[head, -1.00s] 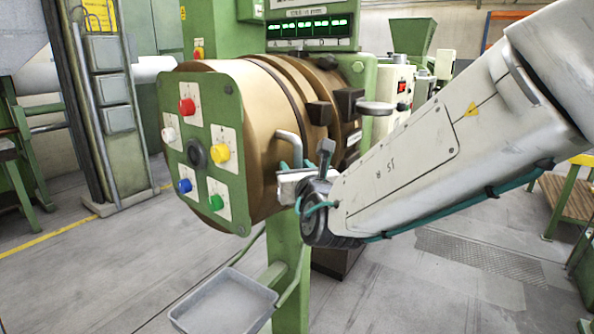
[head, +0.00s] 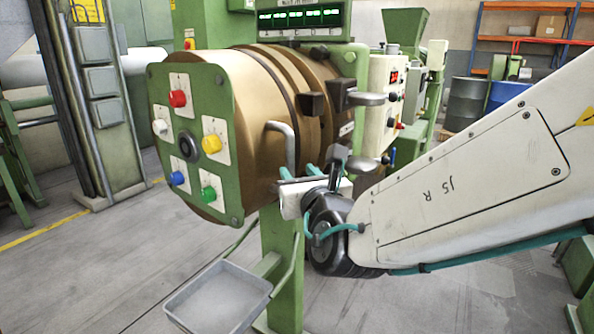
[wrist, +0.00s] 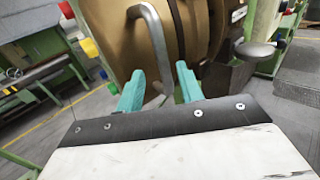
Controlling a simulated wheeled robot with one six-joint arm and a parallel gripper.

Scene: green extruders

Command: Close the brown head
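The brown head (head: 245,140) is a large drum with a green front panel (head: 222,95) carrying coloured knobs. A dark seam separates it from the brown rings (head: 310,90) behind; I cannot tell how wide that gap is. A bent grey metal handle (head: 290,138) sticks out from its side and also shows in the wrist view (wrist: 154,40). My gripper (head: 298,170) is at the handle's lower end. In the wrist view, its teal fingers are apart (wrist: 159,82), one on each side of the handle's lower part. Contact is not clear.
A grey tray (head: 218,298) hangs low in front of the machine. Dark clamp blocks (head: 312,104) and a round metal knob (head: 366,99) project to the right of the seam. A green post (head: 283,270) stands below the head. Open grey floor lies left.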

